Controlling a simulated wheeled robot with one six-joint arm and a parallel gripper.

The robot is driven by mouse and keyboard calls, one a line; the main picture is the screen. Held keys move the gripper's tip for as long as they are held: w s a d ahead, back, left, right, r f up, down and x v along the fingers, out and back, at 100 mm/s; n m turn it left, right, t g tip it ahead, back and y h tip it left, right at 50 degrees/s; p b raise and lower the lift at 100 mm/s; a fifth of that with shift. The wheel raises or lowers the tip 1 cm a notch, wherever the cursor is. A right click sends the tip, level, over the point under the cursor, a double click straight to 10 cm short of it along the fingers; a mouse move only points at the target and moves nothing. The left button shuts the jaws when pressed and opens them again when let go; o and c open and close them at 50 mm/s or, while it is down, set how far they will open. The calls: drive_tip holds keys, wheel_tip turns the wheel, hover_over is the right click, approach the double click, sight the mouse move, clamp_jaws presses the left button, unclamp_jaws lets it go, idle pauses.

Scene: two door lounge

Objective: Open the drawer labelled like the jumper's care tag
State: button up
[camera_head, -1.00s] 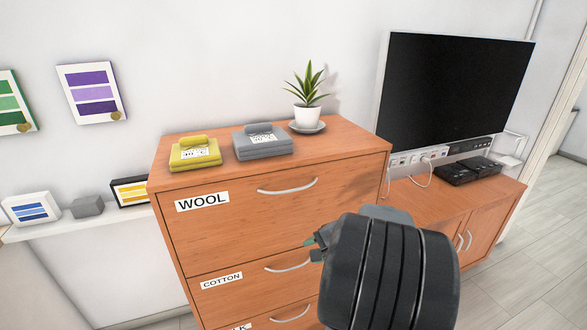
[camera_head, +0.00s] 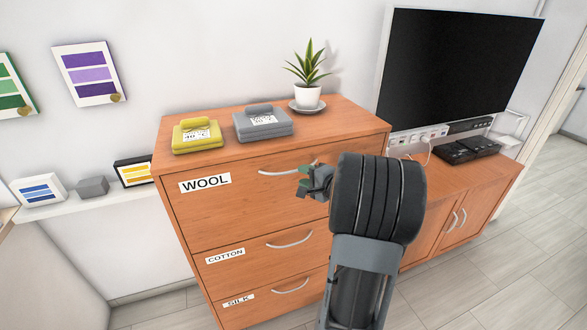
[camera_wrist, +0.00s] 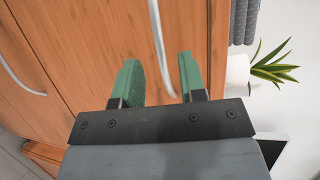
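A wooden chest has three shut drawers. The top drawer (camera_head: 228,215) is labelled WOOL (camera_head: 205,183), the middle one (camera_head: 265,261) COTTON (camera_head: 225,257), the bottom one (camera_head: 258,307) SILK (camera_head: 238,300). On top lie a yellow folded item (camera_head: 196,136) and a grey one (camera_head: 262,123), each with a white tag. The tags' print is too small to read surely; which is the jumper is unclear. My gripper (camera_head: 304,180) is open in front of the WOOL drawer's handle (camera_head: 275,172). In the wrist view that handle (camera_wrist: 157,45) runs between its green fingers (camera_wrist: 158,80), ungripped.
A potted plant (camera_head: 308,92) stands on the chest's back right. A low cabinet (camera_head: 480,205) with a black screen (camera_head: 460,65) and a dark box (camera_head: 466,152) stands to the right. A white shelf (camera_head: 85,209) with small framed pieces is at left.

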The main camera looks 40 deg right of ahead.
sight(293, 170)
drive_tip(key=shift+p+x, duration=0.65)
drive_tip(key=shift+x, duration=2.15)
clamp_jaws()
